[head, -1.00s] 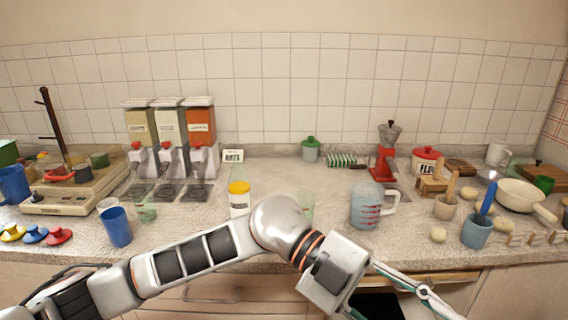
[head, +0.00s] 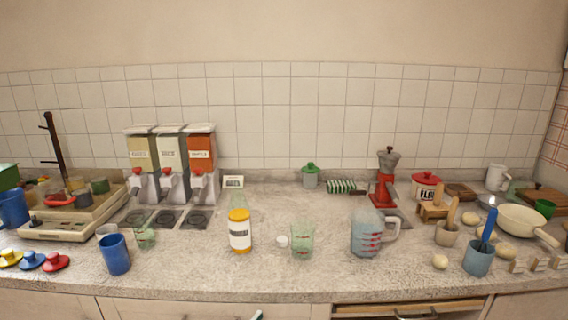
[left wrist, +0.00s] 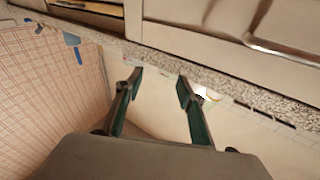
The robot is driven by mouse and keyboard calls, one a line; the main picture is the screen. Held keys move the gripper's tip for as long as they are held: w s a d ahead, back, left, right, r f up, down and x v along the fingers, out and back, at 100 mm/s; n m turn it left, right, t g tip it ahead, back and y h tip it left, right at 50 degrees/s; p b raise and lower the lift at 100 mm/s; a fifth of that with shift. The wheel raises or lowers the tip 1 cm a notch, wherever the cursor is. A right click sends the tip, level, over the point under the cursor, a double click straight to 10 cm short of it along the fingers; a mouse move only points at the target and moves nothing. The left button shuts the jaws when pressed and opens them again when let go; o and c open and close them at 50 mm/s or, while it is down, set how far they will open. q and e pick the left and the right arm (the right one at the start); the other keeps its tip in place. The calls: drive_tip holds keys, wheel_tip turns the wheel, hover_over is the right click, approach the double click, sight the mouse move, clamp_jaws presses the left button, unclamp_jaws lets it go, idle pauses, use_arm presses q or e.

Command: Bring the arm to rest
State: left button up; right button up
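My left gripper (left wrist: 160,80) shows in the left wrist view with its two dark green fingers spread apart. Nothing is between them. In the head view my left arm is out of sight, except for what may be a small teal tip at the bottom edge. My right gripper is in neither view.
The counter (head: 215,280) holds a blue cup (head: 116,254), a yellow-lidded jar (head: 239,231), a green glass (head: 302,241), a measuring jug (head: 368,233) and a blue holder (head: 478,259). Three dispensers (head: 172,160) stand behind. A wooden-edged drawer (head: 410,309) is below right.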

use_arm(q)
drive_tip(key=s+a+f+n+g+y, duration=0.1)
drive_tip(key=s+a+f+g+y, duration=0.1)
drive_tip(key=s+a+f, duration=0.3)
drive_tip(key=s+a+f+n+g+y, duration=0.1)
drive_tip(key=s+a+f+g+y, duration=0.1)
drive_tip(key=s+a+f, duration=0.4)
drive_tip(key=s+a+f+n+g+y, duration=0.1)
drive_tip(key=s+a+f, duration=0.4)
drive_tip(key=f, duration=0.9)
drive_tip(key=s+g+y, duration=0.1)
drive_tip(key=y, duration=0.1)
drive_tip(key=shift+s+a+g+y, duration=0.25)
drive_tip(key=shift+s+g+y, duration=0.05)
drive_tip(key=shift+s, duration=0.05)
